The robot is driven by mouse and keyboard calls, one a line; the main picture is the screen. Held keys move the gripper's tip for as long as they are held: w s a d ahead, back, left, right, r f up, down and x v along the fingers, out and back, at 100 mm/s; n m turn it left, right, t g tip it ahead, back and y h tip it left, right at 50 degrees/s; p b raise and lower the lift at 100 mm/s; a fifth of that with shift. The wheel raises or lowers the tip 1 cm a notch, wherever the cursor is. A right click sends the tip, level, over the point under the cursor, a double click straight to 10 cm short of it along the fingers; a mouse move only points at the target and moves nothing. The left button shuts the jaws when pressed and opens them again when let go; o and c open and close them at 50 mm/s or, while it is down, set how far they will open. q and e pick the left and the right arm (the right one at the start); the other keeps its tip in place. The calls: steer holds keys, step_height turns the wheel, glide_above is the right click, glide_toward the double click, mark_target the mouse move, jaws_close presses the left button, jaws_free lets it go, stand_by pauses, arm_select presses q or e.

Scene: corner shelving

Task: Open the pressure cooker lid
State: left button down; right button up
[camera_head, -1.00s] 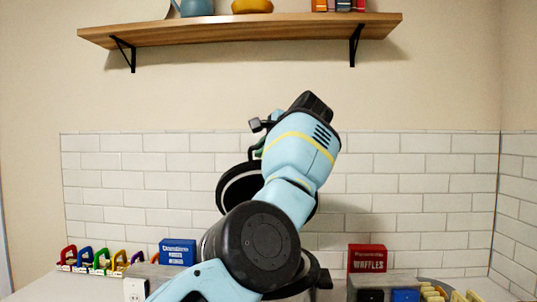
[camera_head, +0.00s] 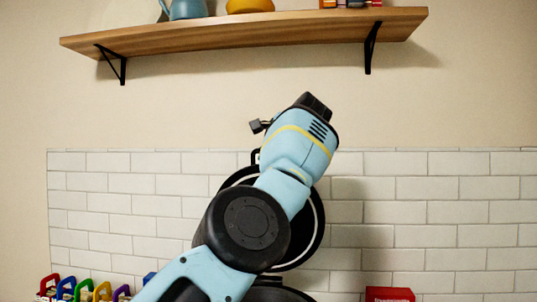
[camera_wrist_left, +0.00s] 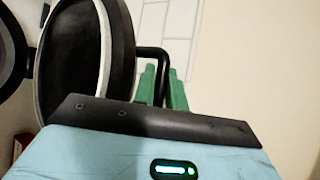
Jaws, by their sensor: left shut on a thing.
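The pressure cooker lid (camera_head: 304,236) is a dark disc with a pale ring, raised and tilted steeply behind my left arm. In the left wrist view the lid (camera_wrist_left: 120,45) is large at left, with a black loop handle (camera_wrist_left: 152,54) on its right side. My left gripper (camera_wrist_left: 166,88) has green fingers, shut on this handle. In the head view my arm hides the fingers. A dark rounded rim (camera_head: 282,290), seemingly the cooker's pot, shows at the bottom edge, mostly cut off. My right gripper is not in view.
A wooden shelf (camera_head: 245,38) with a blue jug (camera_head: 187,9) and a yellow bowl (camera_head: 250,5) hangs above. A white tiled wall (camera_head: 425,215) stands behind. A red box (camera_head: 389,294) and several coloured handles (camera_head: 84,290) show at the bottom. Open space lies right of the lid.

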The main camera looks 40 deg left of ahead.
arm_select(q)
steer(key=shift+w+a+f, duration=0.1)
steer(key=shift+w+a, duration=0.15)
steer(key=shift+a, duration=0.15)
steer(key=c, duration=1.5)
jaws_free()
steer(key=shift+a, duration=0.1)
steer(key=shift+o, duration=0.2)
steer(key=v, duration=0.8)
steer(key=shift+f, duration=0.1)
